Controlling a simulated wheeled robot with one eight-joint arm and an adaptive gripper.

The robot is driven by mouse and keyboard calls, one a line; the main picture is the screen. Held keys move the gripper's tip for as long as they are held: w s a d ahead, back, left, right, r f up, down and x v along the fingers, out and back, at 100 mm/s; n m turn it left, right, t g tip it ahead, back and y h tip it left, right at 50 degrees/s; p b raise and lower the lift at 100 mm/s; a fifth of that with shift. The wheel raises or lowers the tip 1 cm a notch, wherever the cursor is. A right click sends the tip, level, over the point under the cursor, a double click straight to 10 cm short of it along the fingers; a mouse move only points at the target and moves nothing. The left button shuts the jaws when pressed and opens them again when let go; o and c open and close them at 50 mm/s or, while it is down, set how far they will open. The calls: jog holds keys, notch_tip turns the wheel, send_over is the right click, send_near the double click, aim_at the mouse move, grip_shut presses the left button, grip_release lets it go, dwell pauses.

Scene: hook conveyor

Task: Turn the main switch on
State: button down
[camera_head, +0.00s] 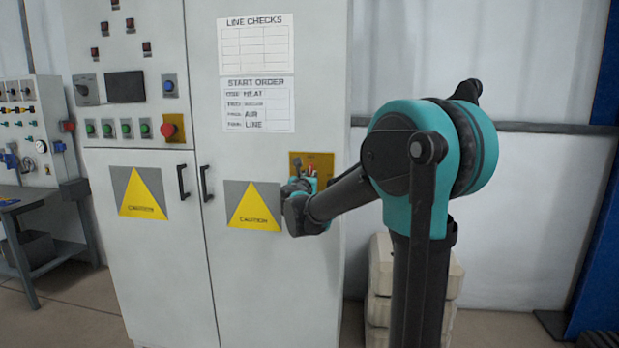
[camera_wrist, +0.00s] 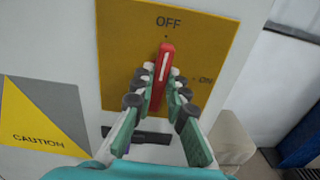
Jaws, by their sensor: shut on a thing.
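The main switch has a red handle (camera_wrist: 165,65) with a white stripe, on a yellow-brown plate (camera_wrist: 120,45) marked OFF at the top and ON at the right. The handle stands almost upright, its tip toward OFF. My gripper (camera_wrist: 164,76) is shut on the handle, one finger on each side. In the head view the plate (camera_head: 322,160) sits on the right door of a white cabinet (camera_head: 255,70), and my gripper (camera_head: 302,186) is in front of it, partly hiding the switch.
A yellow caution sign (camera_head: 254,210) and a black door handle (camera_head: 206,183) are left of the switch. Pale stacked blocks (camera_head: 380,290) stand right of the cabinet. A workbench (camera_head: 30,200) is at far left.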

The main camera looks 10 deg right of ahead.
jog(key=shift+s+d+f+m, duration=0.1)
jog(key=shift+m, duration=2.75)
jog(key=shift+w+d+f+m, duration=0.1)
jog(key=shift+m, duration=2.8)
jog(key=shift+s+d+f+m, duration=0.1)
jog(key=shift+m, duration=2.75)
jog(key=c, duration=1.5)
grip_release()
jog(key=shift+c, duration=0.2)
jog(key=shift+s+a, duration=0.1)
jog(key=v, duration=1.1)
jog(key=shift+s, duration=0.35)
